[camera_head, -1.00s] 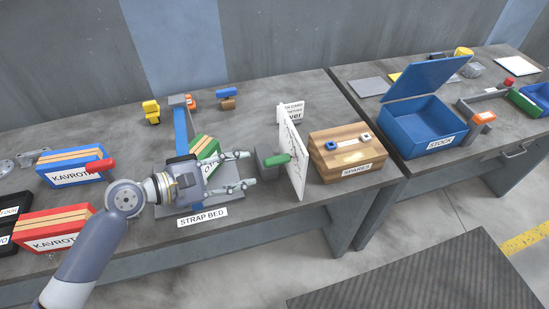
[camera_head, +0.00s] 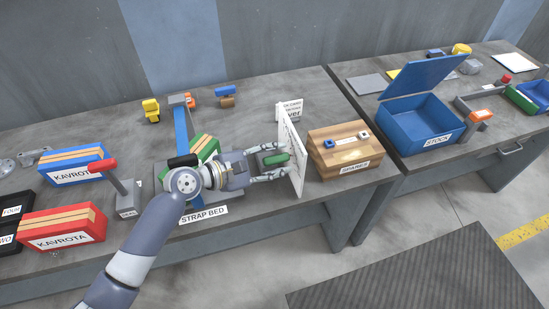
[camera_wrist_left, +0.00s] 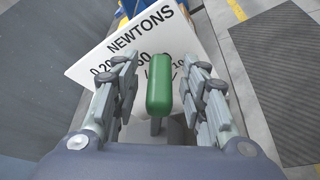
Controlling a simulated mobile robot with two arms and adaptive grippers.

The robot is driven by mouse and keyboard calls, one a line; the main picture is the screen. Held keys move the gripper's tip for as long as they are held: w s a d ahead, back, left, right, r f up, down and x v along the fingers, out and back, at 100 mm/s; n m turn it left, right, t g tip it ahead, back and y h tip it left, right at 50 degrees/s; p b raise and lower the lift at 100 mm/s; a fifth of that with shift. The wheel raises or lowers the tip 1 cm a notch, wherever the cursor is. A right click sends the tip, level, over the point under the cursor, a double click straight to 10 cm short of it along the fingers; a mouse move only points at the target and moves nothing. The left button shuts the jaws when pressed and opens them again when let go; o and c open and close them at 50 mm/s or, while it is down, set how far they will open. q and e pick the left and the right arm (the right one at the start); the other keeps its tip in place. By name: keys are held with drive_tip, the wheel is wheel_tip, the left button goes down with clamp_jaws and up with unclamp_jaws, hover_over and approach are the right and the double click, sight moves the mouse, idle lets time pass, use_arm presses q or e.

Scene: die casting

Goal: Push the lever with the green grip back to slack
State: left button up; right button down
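The lever's green grip (camera_head: 277,160) stands beside a white upright dial card (camera_head: 293,152) at the right of the strap bed. In the left wrist view the green grip (camera_wrist_left: 159,84) stands upright between my fingers, with the card (camera_wrist_left: 95,70) marked NEWTONS behind it. My left gripper (camera_head: 272,161) is open, one finger on each side of the grip, with gaps visible on both sides (camera_wrist_left: 160,85). The lever's base is mostly hidden by the hand. My right gripper is not in view.
A wooden SPARES box (camera_head: 342,146) stands just right of the card. A green box (camera_head: 204,144) lies on the strap bed (camera_head: 233,189), partly behind my arm. A red-gripped lever (camera_head: 119,190) stands left of it.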

use_arm(q)
clamp_jaws()
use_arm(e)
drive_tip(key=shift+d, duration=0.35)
